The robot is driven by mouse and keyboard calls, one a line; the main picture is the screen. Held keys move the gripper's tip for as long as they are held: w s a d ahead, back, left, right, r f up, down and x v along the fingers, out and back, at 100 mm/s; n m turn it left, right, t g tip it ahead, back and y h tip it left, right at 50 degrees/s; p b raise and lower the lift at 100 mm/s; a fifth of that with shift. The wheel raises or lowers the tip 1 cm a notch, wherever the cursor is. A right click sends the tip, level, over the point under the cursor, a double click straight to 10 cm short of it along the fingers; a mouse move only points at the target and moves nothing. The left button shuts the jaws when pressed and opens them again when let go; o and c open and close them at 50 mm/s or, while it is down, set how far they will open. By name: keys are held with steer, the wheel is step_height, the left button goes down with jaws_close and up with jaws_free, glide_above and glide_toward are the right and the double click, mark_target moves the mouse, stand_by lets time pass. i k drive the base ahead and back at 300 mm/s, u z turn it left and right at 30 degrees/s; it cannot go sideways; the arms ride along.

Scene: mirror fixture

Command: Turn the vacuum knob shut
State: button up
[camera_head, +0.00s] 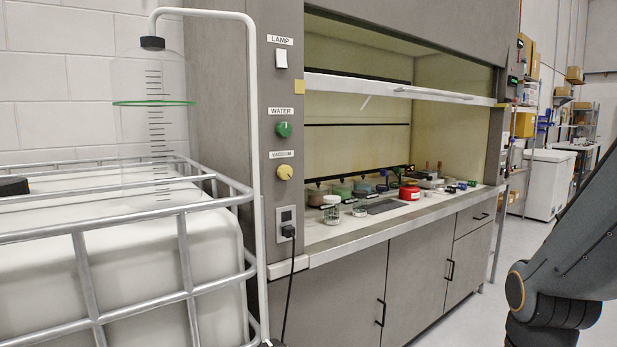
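The vacuum knob (285,172) is a round yellow knob on the grey front post of the fume hood. A small label reading VACUUM sits just above it. A green knob (284,130) under a WATER label is higher on the same post. I cannot tell from this view how far the yellow knob is turned. Part of my dark arm shows at the right edge, well away from the knob. My gripper is out of view.
A caged white tank (120,260) stands at the left, with a pale pipe (255,150) rising close beside the post. A black cable hangs from the socket (286,222) below the knob. The hood's worktop holds several vessels. Clear floor lies right of the cabinets.

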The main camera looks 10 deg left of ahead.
mark_target(283, 172)
steer(key=u, duration=0.05)
steer(key=k, duration=0.9)
steer(key=u, duration=0.45)
steer(key=i, duration=1)
